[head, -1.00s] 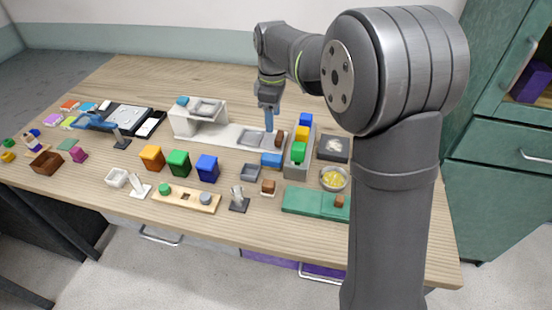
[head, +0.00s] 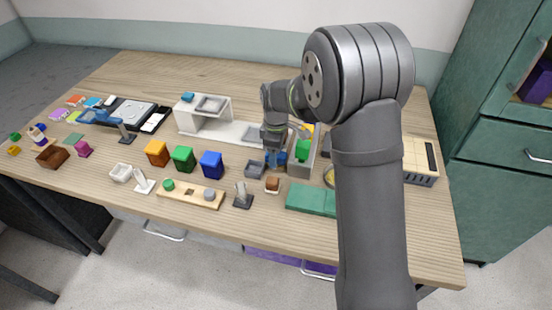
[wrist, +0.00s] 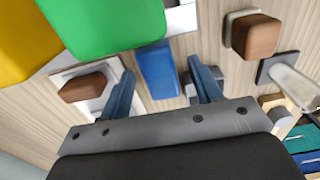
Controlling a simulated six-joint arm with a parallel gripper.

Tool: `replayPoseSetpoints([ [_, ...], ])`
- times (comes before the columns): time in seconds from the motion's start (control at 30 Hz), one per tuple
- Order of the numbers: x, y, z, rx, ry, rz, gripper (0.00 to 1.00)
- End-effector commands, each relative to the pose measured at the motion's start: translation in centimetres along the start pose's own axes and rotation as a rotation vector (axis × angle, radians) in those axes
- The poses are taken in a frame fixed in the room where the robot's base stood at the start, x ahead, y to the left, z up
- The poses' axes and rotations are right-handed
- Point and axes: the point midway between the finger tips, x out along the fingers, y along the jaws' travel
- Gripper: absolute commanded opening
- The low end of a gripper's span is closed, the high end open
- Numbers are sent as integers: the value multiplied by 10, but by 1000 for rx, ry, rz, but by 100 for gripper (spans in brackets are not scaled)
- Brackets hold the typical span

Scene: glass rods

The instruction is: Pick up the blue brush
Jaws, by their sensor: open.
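A blue block-like object (wrist: 158,68), which I take to be the blue brush, lies on the wooden table. In the wrist view it sits between the two fingers of my open gripper (wrist: 162,72), with a gap visible on each side. No bristles can be made out. In the head view the blue object (head: 282,158) is partly hidden behind my gripper (head: 275,160), which is low over the table there.
A grey tray with green (wrist: 105,20) and yellow (wrist: 25,40) blocks stands close beside the blue object. Brown blocks lie on either side (wrist: 85,88) (wrist: 255,35). In the head view a small grey tray (head: 254,170) and a white stand (head: 222,130) are to the left.

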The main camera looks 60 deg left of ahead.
Motion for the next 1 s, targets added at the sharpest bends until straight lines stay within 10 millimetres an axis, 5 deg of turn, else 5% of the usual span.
replayPoseSetpoints([
  [0.3,8,0,0,0,0,0,58],
  [0.57,8,0,0,0,0,0,9],
  [0.83,5,0,0,0,1,1,9],
  [1.0,-16,1,0,1,3,4,9],
])
